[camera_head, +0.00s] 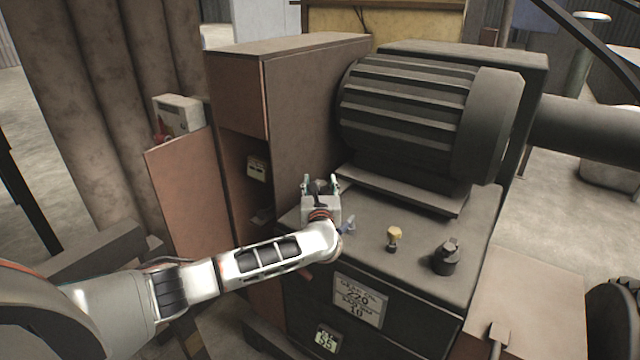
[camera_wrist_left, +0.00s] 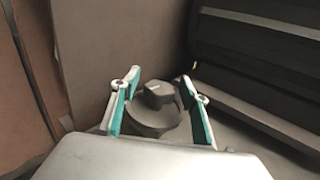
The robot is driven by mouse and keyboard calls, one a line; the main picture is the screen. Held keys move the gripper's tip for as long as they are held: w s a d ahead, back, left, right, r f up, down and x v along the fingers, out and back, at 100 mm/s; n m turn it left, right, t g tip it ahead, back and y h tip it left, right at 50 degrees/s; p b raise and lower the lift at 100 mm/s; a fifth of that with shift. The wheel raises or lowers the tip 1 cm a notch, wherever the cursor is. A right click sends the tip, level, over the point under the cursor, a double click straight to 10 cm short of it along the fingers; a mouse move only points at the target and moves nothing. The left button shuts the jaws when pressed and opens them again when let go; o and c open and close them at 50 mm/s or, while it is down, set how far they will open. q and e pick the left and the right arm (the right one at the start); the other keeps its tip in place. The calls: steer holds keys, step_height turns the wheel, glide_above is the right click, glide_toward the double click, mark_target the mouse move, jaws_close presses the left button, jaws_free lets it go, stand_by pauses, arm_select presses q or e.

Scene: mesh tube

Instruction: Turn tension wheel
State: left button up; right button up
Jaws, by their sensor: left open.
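The tension wheel is most likely the dark round knob (camera_wrist_left: 155,108) between my left gripper's fingers in the left wrist view. It has a raised grip with a light mark on top. My left gripper (camera_wrist_left: 160,105) is open, with one teal-lined finger on each side of the knob. I cannot tell whether the fingers touch it. In the head view, my left gripper (camera_head: 320,184) is over the back left of the machine's top, and the dark knob (camera_head: 319,187) shows only partly between the fingers. My right gripper is not in view.
A large ribbed motor (camera_head: 410,115) stands behind and right of my left gripper. A tall brown cabinet (camera_head: 315,110) rises close on the left. A yellow knob (camera_head: 394,234) and a black knob (camera_head: 447,256) stand to the right on the machine's top. A label plate (camera_head: 360,300) is on the front.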

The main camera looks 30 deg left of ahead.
arm_select(q)
steer(key=c, duration=1.1)
